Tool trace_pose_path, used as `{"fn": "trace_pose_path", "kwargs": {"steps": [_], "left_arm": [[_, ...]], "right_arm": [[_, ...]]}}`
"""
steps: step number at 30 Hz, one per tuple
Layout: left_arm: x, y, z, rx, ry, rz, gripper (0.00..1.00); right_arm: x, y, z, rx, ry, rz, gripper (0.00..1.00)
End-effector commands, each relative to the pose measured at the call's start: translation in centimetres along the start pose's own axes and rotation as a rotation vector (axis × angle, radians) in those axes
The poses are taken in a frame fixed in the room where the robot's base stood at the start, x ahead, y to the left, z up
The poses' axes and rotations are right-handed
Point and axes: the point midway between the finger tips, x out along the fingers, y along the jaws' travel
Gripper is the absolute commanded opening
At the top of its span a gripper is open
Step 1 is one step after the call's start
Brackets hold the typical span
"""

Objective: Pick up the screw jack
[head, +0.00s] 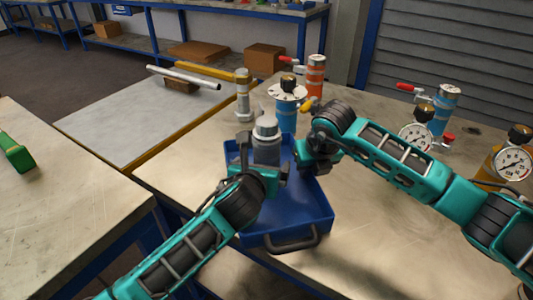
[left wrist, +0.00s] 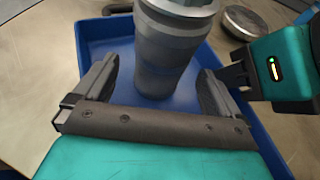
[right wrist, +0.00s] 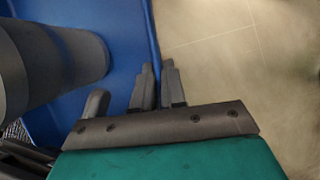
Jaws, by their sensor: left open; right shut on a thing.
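The screw jack (head: 266,145), a grey stepped cylinder with a lighter top, stands upright in the blue tray (head: 318,205). In the left wrist view the jack (left wrist: 168,50) rises between and just beyond the spread fingers of my left gripper (left wrist: 160,72). In the head view my left gripper (head: 262,168) is at the jack's near side, open, partly hiding its lower part. My right gripper (head: 303,160) is at the tray's right side. In the right wrist view its fingers (right wrist: 158,75) are close together on the tray's wall; the jack (right wrist: 60,60) stands to their left.
Behind the tray stand a grey fitting (head: 243,97), a blue valve vessel (head: 287,108) and an orange one (head: 316,78). Gauges (head: 416,138) and more vessels stand at the right. Bare bench lies left of the tray. The tray has a front handle (head: 290,245).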

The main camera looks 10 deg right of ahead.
Motion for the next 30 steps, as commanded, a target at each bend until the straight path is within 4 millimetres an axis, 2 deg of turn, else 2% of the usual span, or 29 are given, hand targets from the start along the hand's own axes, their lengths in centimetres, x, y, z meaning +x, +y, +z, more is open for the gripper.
{"fn": "trace_pose_path", "kwargs": {"steps": [10,22,23,30], "left_arm": [[3.9,0.0,0.1,0.000,0.000,0.001,0.98],[4.7,0.0,0.0,-0.001,0.000,0.000,0.98],[4.6,0.0,0.0,-0.001,0.000,0.000,0.97],[4.6,0.0,0.0,-0.001,0.000,0.000,0.74]], "right_arm": [[-0.1,0.0,0.1,0.001,-0.003,0.000,0.00],[-0.1,0.0,0.1,0.001,-0.003,0.000,0.00],[-0.1,0.0,0.1,0.001,-0.003,0.000,0.00],[-0.1,0.0,0.1,0.001,-0.003,0.000,0.00]]}}
